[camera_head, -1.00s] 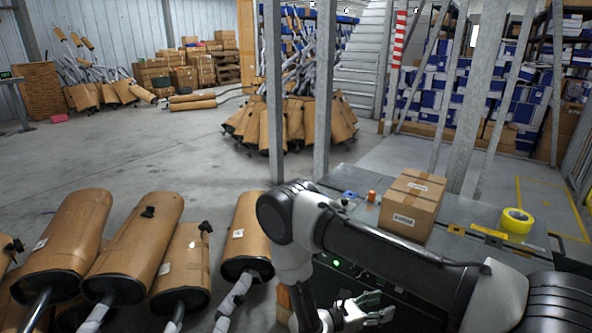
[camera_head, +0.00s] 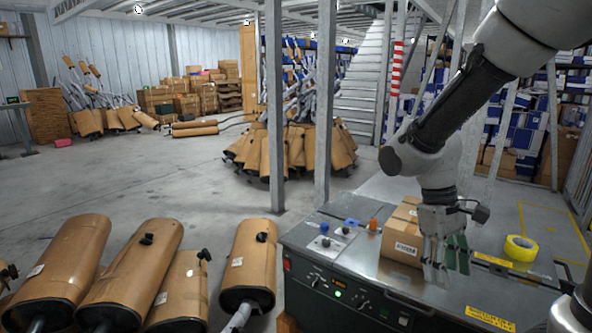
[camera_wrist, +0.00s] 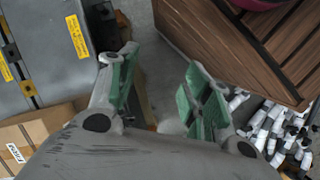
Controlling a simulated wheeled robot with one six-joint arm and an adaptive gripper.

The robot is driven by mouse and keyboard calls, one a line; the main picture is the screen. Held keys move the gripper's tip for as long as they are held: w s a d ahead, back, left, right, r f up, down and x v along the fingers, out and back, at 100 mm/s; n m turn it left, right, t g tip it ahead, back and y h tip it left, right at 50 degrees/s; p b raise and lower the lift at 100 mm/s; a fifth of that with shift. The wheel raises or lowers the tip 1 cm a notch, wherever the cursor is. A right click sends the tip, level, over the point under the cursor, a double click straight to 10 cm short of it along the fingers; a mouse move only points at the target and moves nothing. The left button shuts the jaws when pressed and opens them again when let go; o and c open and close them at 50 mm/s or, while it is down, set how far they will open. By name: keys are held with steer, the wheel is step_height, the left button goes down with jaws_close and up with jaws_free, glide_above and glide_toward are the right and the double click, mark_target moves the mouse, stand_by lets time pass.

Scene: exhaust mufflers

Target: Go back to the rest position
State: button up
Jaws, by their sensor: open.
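My gripper (camera_head: 447,265) hangs fingers down over the grey metal workbench (camera_head: 350,265), in front of and partly across the cardboard box (camera_head: 401,243) in the head view. Its fingers have green pads and stand apart with nothing between them. In the wrist view my gripper (camera_wrist: 159,78) is open too, with a clear gap between the green pads. My arm comes in from the upper right of the head view, bent, with the wrist low.
A roll of yellow tape (camera_head: 520,248) lies right of the box. Wrapped mufflers (camera_head: 250,255) stand at the front left, with more stacked behind. Metal posts (camera_head: 323,100) rise behind the bench. A slatted wooden crate (camera_wrist: 235,45) shows in the wrist view.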

steer(key=s+d+r+m+t+y, duration=0.1)
steer(key=s+d+r+m+t, duration=0.1)
steer(key=r, duration=0.4)
steer(key=s+d+r+m+t+y, duration=0.1)
steer(key=s+d+r+m+t, duration=0.1)
steer(key=s+d+r+t, duration=0.2)
step_height(320, 180, up, 3)
steer(key=shift+s+d+r+m+t, duration=0.15)
steer(key=shift+s+m+t, duration=0.25)
steer(key=shift+t, duration=0.2)
stand_by(0.9)
